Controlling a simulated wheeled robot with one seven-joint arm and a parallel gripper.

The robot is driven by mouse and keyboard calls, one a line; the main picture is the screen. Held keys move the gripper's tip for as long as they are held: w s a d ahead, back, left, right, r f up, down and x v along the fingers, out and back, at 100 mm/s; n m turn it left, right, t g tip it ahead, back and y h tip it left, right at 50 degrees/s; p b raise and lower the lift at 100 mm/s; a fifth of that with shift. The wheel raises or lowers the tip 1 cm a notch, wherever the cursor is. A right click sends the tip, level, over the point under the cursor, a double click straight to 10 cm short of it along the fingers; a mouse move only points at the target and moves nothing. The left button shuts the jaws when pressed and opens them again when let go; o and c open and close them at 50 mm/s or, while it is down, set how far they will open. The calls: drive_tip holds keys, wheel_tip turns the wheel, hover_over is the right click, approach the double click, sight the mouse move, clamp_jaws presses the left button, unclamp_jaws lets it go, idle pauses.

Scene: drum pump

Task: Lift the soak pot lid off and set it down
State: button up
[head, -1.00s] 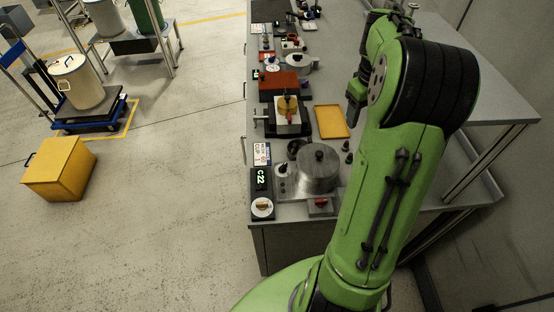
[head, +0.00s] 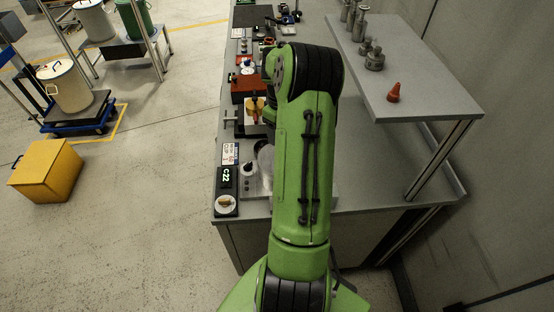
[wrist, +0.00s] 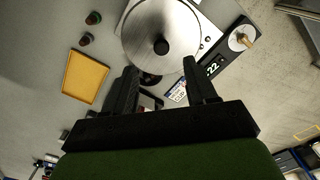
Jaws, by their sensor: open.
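The soak pot lid (wrist: 150,32) is a round brushed-metal disc with a black knob (wrist: 161,46) at its middle. It sits on the soak pot at the top of the wrist view. In the head view my arm hides most of the pot, and only a sliver of its metal side (head: 265,165) shows. My gripper (wrist: 160,72) is open and empty. Its two black fingers point toward the lid, one on either side of the knob in the picture. I see no contact with the knob, and the gap to it is hard to judge.
A yellow tray (wrist: 85,77) and two small dark knobs lie on the bench nearby. A raised shelf (head: 420,85) with metal weights and a red cone runs along the right. Bare bench shows around the tray.

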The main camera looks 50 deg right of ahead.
sight(265, 156)
wheel_tip(265, 156, down, 8)
drive_tip(key=shift+w+r+p, duration=0.15)
drive_tip(key=shift+p, duration=0.25)
drive_tip(key=shift+a, duration=0.1)
clamp_jaws()
